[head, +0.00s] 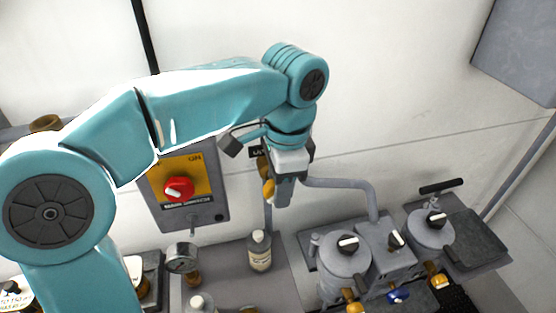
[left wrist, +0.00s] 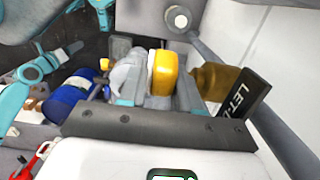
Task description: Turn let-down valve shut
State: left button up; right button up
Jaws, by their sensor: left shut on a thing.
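The let-down valve has a yellow handle (left wrist: 163,72) on a brass body (left wrist: 216,80), beside a dark label (left wrist: 245,98) whose visible letters begin "LET". In the left wrist view my left gripper (left wrist: 158,92) has its fingers on either side of the yellow handle and is shut on it. In the head view my left gripper (head: 280,188) reaches down to the wall pipe, and the yellow handle (head: 268,190) shows only in part beside it. The gripper hides most of the valve there. My right gripper cannot be made out in either view.
A yellow panel with a red rotary switch (head: 179,189) is on the wall at left. Grey vessels (head: 345,255) with black-and-white knobs stand at right. A grey pipe (head: 345,186) runs along the wall to them.

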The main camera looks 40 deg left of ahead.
pick_arm(q)
jog(key=g+y+p, duration=0.1)
jog(key=p, duration=0.1)
jog(key=g+p, duration=0.1)
jog(key=shift+w+d+r+y+p, duration=0.1)
jog(key=shift+r+y+p, duration=0.1)
jog(key=shift+y+p, duration=0.2)
jog(key=shift+f+g+y+p, duration=0.25)
jog(key=shift+g+y+p, duration=0.25)
jog(key=shift+g, duration=0.1)
jog(key=shift+w+f+g+y, duration=0.1)
jog(key=shift+f+g+y, duration=0.1)
jog(key=shift+g+y, duration=0.55)
pick_arm(e)
notch_tip(320, 180, up, 7)
jog(key=shift+f, duration=0.15)
pick_arm(q)
jog(key=shift+g, duration=0.25)
jog(key=o, duration=1)
jog(key=shift+c, duration=0.2)
